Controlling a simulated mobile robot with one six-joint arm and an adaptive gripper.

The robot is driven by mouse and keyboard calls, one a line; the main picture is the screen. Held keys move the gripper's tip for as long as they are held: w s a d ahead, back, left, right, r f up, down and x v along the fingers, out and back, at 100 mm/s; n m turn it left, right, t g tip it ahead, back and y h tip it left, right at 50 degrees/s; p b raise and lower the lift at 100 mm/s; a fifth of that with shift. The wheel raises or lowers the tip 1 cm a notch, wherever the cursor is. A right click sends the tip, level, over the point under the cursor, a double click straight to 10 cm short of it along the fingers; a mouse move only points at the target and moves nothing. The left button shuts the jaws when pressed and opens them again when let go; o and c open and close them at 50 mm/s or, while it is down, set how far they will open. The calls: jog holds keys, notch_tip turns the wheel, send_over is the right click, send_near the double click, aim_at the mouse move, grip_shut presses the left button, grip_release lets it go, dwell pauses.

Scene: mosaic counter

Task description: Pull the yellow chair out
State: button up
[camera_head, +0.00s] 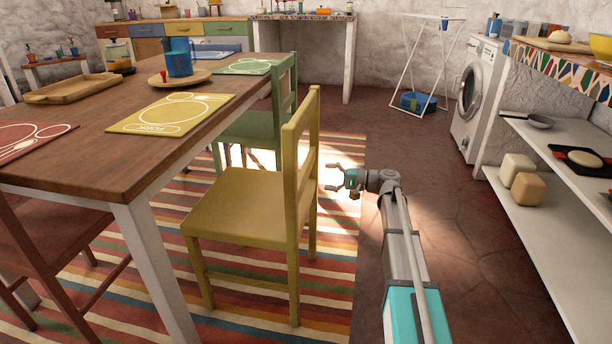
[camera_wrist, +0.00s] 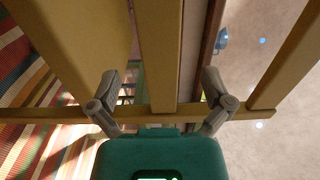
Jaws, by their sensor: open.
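The yellow chair (camera_head: 240,208) stands on the striped rug at the right side of the wooden table, its seat facing the table and its front close to the table edge. My gripper (camera_head: 332,177) is open, just right of the chair's backrest in the head view. In the wrist view, the yellow backrest bars (camera_wrist: 160,50) fill much of the picture, and my open gripper (camera_wrist: 160,76) has one finger on each side of the middle upright bar. I cannot tell whether the fingers touch it.
The table (camera_head: 100,165) holds placemats, a wooden tray (camera_head: 75,88) and a blue mug (camera_head: 179,58). A green chair (camera_head: 250,125) stands behind the yellow one. Open floor (camera_head: 460,240) lies right of the rug, up to the white shelves (camera_head: 545,215) and washing machine (camera_head: 475,95).

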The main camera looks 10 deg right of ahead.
aim_at(308, 174)
jog(key=x, duration=0.7)
jog(key=shift+w+a, duration=0.1)
jog(key=shift+a, duration=0.2)
jog(key=c, duration=1.3)
